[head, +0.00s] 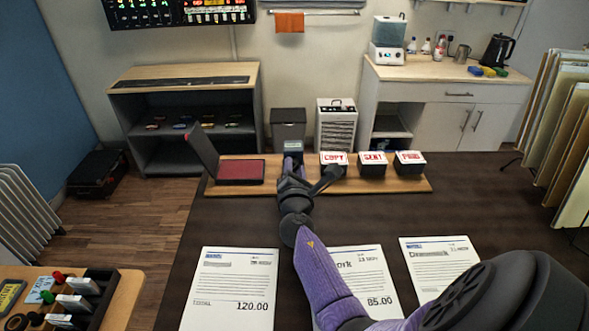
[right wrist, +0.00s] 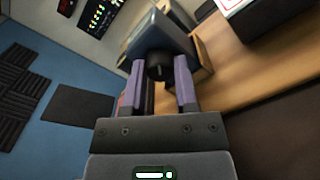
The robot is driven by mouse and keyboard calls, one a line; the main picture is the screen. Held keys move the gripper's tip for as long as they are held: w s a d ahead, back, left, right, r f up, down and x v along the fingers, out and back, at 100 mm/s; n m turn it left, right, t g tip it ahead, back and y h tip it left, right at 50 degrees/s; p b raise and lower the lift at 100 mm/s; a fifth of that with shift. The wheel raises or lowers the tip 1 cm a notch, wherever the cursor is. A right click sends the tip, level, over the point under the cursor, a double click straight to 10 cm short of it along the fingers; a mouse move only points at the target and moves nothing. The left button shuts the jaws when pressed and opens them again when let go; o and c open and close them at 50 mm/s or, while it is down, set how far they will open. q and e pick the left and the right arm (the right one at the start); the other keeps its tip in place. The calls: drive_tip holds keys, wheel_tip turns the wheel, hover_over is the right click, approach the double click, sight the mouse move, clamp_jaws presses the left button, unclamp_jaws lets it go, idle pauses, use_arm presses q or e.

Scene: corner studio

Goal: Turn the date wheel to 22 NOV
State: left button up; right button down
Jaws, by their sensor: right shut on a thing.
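The date stamp (head: 289,121) is a dark grey block standing on the wooden board at the back of the desk. A small pale greenish date strip shows low on its front, too small to read. My right gripper (head: 293,165) reaches the front of the stamp. In the right wrist view its two purple fingers (right wrist: 159,75) are shut on the black date wheel (right wrist: 159,67), a round knob on the stamp's side. The fingers and arm hide part of the stamp's lower front in the head view. My left gripper is not in view.
An open red ink pad (head: 240,171) stands left of the stamp. Stamps marked COPY (head: 333,160), SENT (head: 373,164) and PAID (head: 405,163) stand right of it on the board (head: 424,184). Three invoices lie in front, the left one (head: 232,285) uncovered. Desk space between board and papers is clear.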

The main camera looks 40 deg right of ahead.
drive_tip(key=c, duration=0.8)
unclamp_jaws()
drive_tip(key=o, duration=0.4)
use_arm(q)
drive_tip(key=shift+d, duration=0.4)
use_arm(e)
drive_tip(key=shift+o, duration=0.2)
drive_tip(key=v, duration=1)
drive_tip(key=shift+p, duration=0.35)
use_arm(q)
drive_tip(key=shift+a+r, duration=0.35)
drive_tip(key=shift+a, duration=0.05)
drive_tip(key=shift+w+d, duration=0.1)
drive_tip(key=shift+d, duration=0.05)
